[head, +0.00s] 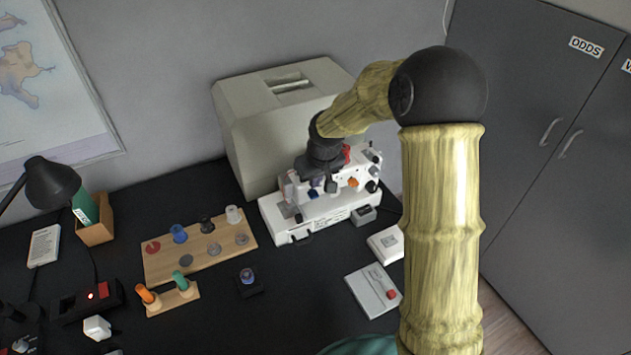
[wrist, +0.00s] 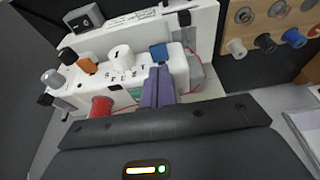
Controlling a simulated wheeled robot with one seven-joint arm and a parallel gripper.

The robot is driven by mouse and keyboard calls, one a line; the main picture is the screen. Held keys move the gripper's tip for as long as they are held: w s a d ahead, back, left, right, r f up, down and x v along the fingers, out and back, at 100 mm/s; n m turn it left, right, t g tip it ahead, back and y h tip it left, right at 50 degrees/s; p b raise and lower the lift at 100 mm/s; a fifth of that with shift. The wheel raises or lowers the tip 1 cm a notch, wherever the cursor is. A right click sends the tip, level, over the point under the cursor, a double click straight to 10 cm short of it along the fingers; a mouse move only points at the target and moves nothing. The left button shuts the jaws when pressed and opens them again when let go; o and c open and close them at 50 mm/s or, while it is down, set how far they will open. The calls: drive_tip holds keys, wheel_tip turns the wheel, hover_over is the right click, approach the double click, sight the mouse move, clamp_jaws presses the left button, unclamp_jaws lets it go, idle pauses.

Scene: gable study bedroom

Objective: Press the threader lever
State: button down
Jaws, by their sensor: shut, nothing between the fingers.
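The white sewing machine (head: 320,212) stands on the dark table at the back, in front of a pale cover box. Its front also fills much of the wrist view (wrist: 125,72). It carries a blue tab (wrist: 159,52), a white knob (wrist: 121,57) and an orange tab (wrist: 86,66). I cannot tell for sure which part is the threader lever. My gripper (wrist: 157,72) is shut and empty, its purple fingers pointing at the machine. The fingertips are close to the blue tab; I cannot tell whether they touch it. In the head view my wrist hides part of the machine's top.
The pale cover box (head: 250,125) stands close behind the machine. A wooden spool board (head: 200,250) lies to the left. A small dark holder (head: 249,286) and a flat white box (head: 372,292) lie in front. Grey cupboards (head: 540,130) stand right. The table between is partly clear.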

drive_tip(key=v, duration=0.9)
drive_tip(key=shift+s+d+r, duration=0.1)
idle(0.8)
drive_tip(key=s+d+m+p, duration=0.2)
drive_tip(key=s+d, duration=0.3)
drive_tip(key=s, duration=0.5)
drive_tip(key=s+d+m+h+p, duration=0.1)
drive_tip(key=s+d, duration=0.4)
drive_tip(key=s, duration=0.5)
drive_tip(key=shift+m+p, duration=0.8)
drive_tip(key=shift+p, duration=0.15)
drive_tip(key=shift+d, duration=0.1)
idle(0.3)
